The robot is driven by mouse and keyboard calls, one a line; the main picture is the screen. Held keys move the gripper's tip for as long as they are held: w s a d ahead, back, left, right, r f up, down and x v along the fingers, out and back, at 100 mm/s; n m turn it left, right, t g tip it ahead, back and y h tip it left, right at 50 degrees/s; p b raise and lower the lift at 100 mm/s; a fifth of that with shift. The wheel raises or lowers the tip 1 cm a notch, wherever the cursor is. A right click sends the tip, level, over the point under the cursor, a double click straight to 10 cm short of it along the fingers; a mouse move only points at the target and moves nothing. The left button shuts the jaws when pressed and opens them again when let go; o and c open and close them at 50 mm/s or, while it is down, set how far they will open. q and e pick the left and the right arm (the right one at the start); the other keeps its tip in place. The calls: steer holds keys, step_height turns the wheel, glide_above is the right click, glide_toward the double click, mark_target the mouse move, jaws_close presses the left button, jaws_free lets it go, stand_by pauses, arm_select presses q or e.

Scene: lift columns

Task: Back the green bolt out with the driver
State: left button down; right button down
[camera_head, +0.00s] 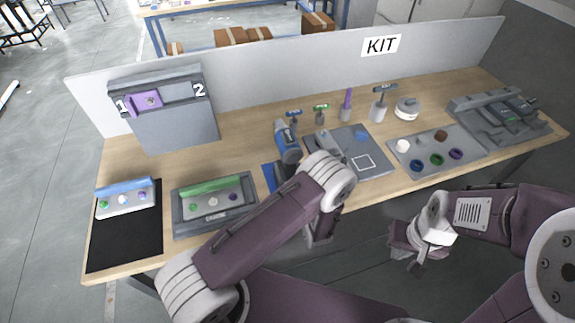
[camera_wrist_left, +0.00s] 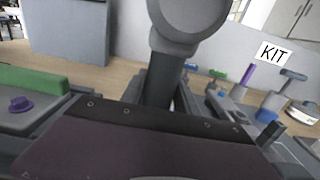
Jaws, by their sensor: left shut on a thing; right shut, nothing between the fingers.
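A grey fixture (camera_head: 178,221) at the table's front holds a panel with a green bar (camera_head: 212,185) and a row of green, white and purple bolts. Its green bolt (camera_head: 193,207) is at the left end. In the left wrist view the green bar (camera_wrist_left: 30,78) and purple bolt (camera_wrist_left: 21,104) show at the left. The blue and grey driver (camera_head: 287,142) stands upright right of the fixture; its grey body (camera_wrist_left: 188,20) fills the top of the wrist view. My left gripper is shut on its handle (camera_wrist_left: 163,82), fingers mostly hidden. My right gripper (camera_head: 418,264) is shut and empty before the table.
A similar panel with a blue bar (camera_head: 124,186) lies on a black mat (camera_head: 125,245) at the left. Behind stands a grey box marked 1 and 2 (camera_head: 173,125). Hand tools, a grey mat (camera_head: 375,170) and a parts tray (camera_head: 465,150) fill the right side.

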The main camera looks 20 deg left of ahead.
mark_target(289, 156)
arm_select(q)
steer(key=shift+r, duration=0.1)
stand_by(0.5)
steer(key=shift+w+r+p, duration=0.1)
steer(key=shift+r+p, duration=1.95)
steer(key=shift+r, duration=0.45)
steer(key=shift+f, duration=0.1)
